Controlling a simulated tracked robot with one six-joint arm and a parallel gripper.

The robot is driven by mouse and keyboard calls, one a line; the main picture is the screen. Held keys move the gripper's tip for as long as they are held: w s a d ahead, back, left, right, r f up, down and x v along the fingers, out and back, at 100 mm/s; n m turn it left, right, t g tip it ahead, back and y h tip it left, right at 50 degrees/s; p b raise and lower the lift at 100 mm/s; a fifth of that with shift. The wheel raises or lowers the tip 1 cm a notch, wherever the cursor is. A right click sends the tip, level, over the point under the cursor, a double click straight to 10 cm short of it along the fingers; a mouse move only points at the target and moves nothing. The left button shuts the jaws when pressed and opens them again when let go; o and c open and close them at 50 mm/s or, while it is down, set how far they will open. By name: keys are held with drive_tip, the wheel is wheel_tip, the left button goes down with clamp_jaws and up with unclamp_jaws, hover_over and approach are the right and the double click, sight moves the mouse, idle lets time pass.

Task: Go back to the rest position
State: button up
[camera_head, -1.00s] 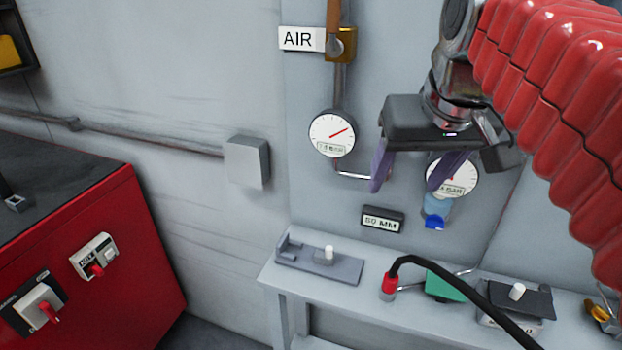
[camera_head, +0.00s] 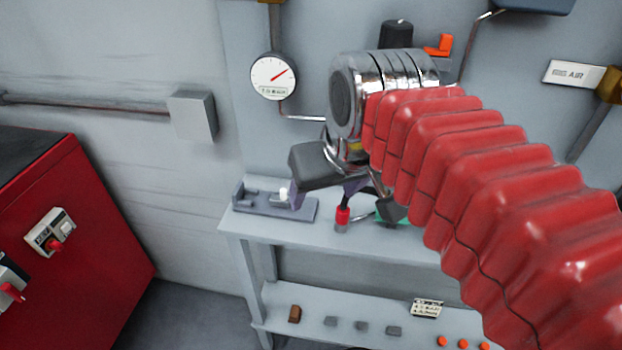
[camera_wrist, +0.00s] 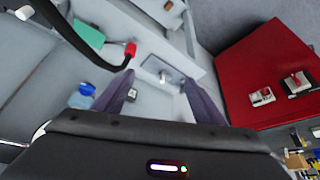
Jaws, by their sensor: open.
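My gripper (camera_head: 325,192) hangs in the middle of the head view, tilted, in front of the upper bench shelf. Its dark body and purple fingers are seen at an angle, below the shiny metal wrist of my red-sleeved arm. In the wrist view, the two purple fingers (camera_wrist: 158,80) stand well apart with nothing held between them. Past their tips lie the pale bench and a grey fixture. My arm hides the right part of the bench in the head view.
The bench (camera_head: 240,222) carries a grey fixture (camera_head: 262,205) with a white knob and a red-ended black cable (camera_head: 342,215). A pressure gauge (camera_head: 275,76) and grey box (camera_head: 193,116) are on the wall. A red cabinet (camera_head: 95,215) stands left. Small blocks lie on the lower shelf.

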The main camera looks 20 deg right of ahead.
drive_tip(key=shift+s+a+f, duration=0.2)
drive_tip(key=shift+s+f, duration=0.05)
drive_tip(key=shift+f, duration=0.15)
drive_tip(key=s+a+f+n, duration=0.1)
drive_tip(key=s+a+f, duration=0.1)
drive_tip(key=f, duration=0.5)
drive_tip(key=shift+s+a+f, duration=0.3)
drive_tip(key=shift+a, duration=0.2)
drive_tip(key=shift+c, duration=0.3)
idle(3.5)
